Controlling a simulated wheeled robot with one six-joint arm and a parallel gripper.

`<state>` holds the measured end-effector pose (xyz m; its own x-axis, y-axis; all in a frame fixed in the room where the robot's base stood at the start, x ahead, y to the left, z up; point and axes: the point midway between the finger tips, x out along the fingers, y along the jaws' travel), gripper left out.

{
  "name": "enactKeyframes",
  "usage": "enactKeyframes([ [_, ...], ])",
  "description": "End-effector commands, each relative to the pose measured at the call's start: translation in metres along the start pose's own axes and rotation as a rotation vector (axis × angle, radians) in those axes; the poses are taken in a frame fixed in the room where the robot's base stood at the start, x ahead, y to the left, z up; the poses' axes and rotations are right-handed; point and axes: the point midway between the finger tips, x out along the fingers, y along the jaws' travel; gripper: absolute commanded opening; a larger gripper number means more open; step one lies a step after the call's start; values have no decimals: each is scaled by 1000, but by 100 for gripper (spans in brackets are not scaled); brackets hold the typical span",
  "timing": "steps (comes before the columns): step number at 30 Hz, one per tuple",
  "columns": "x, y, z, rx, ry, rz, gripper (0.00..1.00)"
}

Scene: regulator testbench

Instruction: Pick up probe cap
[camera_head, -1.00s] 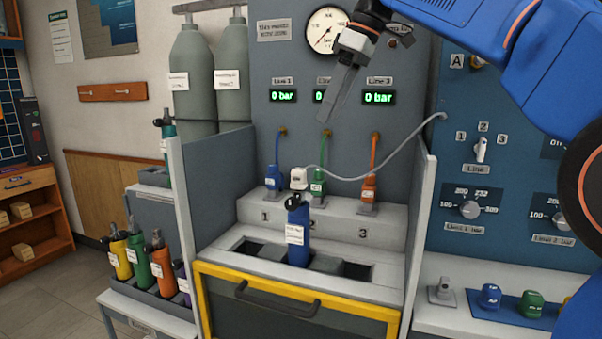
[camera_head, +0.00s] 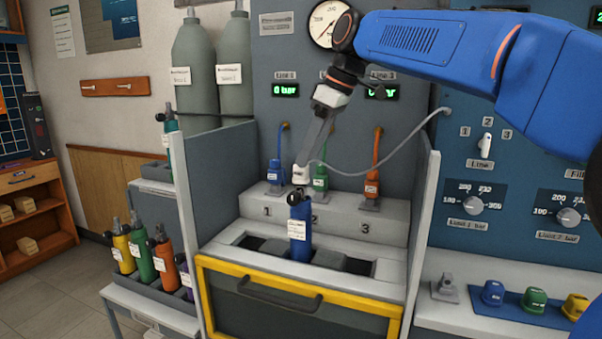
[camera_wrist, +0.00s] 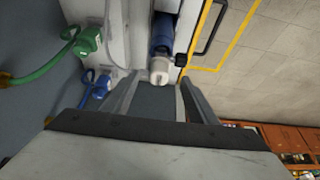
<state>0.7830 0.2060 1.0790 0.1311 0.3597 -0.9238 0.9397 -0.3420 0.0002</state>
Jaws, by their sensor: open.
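The probe cap (camera_head: 300,173) is a small white piece with a grey hose, on top of the blue cylinder (camera_head: 299,232) in the bench well. In the wrist view the white cap (camera_wrist: 159,70) sits at the cylinder's end, just beyond and roughly between the fingertips. My gripper (camera_head: 302,163) reaches down from above, its tips at the cap in the head view; whether they touch it I cannot tell. In the wrist view my gripper (camera_wrist: 154,84) has its two fingers apart with nothing clearly between them.
Blue (camera_head: 274,172), green (camera_head: 320,178) and orange (camera_head: 371,184) connectors hang behind the cap. Side panels (camera_head: 216,180) flank the bench. Several coloured cylinders (camera_head: 161,262) stand in a rack at left. Coloured knobs (camera_head: 535,299) sit on the right shelf.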

Motion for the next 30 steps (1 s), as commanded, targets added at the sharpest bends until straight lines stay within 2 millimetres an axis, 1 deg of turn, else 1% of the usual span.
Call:
enactKeyframes([
  [5, 12, 0, -3, -1, -1, -2, 53],
  [9, 31, 0, -8, -2, -2, -2, 53],
  [13, 47, 1, -7, -1, -1, -1, 53],
  [16, 51, 1, -7, 0, 0, 0, 53],
  [21, 51, 1, -7, 0, 0, 0, 53],
  [22, 51, 1, -7, 0, 0, 0, 48],
  [23, 51, 1, -7, 0, 0, 0, 41],
  [24, 51, 1, -7, 0, 0, 0, 32],
  [26, 51, 1, -7, 0, 0, 0, 17],
  [27, 51, 1, -7, 0, 0, 0, 8],
  [29, 51, 1, -7, 0, 0, 0, 8],
  [30, 51, 1, -7, 0, 0, 0, 4],
])
